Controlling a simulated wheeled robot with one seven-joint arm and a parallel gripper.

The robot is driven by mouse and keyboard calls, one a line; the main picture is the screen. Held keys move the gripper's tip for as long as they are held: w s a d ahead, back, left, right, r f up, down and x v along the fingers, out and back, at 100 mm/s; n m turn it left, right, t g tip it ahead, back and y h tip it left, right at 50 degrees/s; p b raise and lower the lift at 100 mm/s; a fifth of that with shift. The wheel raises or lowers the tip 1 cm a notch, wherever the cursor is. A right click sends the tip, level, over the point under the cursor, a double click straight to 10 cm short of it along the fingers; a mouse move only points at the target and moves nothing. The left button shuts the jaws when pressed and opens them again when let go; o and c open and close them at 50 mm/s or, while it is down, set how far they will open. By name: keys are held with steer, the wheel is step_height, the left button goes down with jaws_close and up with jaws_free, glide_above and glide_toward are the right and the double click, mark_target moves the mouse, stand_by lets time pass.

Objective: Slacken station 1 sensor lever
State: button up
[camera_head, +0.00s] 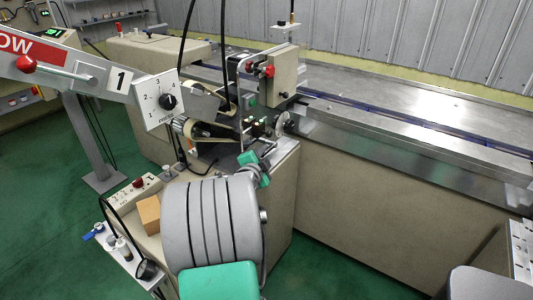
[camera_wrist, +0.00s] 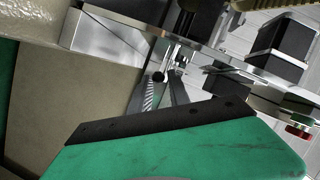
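My gripper (camera_wrist: 166,84) shows in the wrist view as two dark ridged fingers beyond a green, black-edged housing. A gap shows between the fingers, and nothing is clearly clamped. A small black ball knob (camera_wrist: 158,76) lies at the fingertips, beside a bright metal fitting; I cannot tell whether the fingers touch it. I cannot tell for certain whether this knob belongs to the sensor lever. In the head view my gripper's green parts (camera_head: 250,159) are low in front of the station's rollers and small knobs (camera_head: 263,122). The fingertips are hard to make out there.
A sign arm with a "1" plate (camera_head: 118,80), a numbered dial (camera_head: 167,101) and a red ball handle (camera_head: 27,64) crosses the upper left. A beige box with a red knob (camera_head: 268,71) stands above the rollers. The steel conveyor (camera_head: 400,115) runs right.

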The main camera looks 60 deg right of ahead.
mark_target(265, 154)
steer(key=shift+x, duration=1.55)
steer(key=shift+c, duration=0.4)
jaws_close()
steer(key=shift+f, duration=0.1)
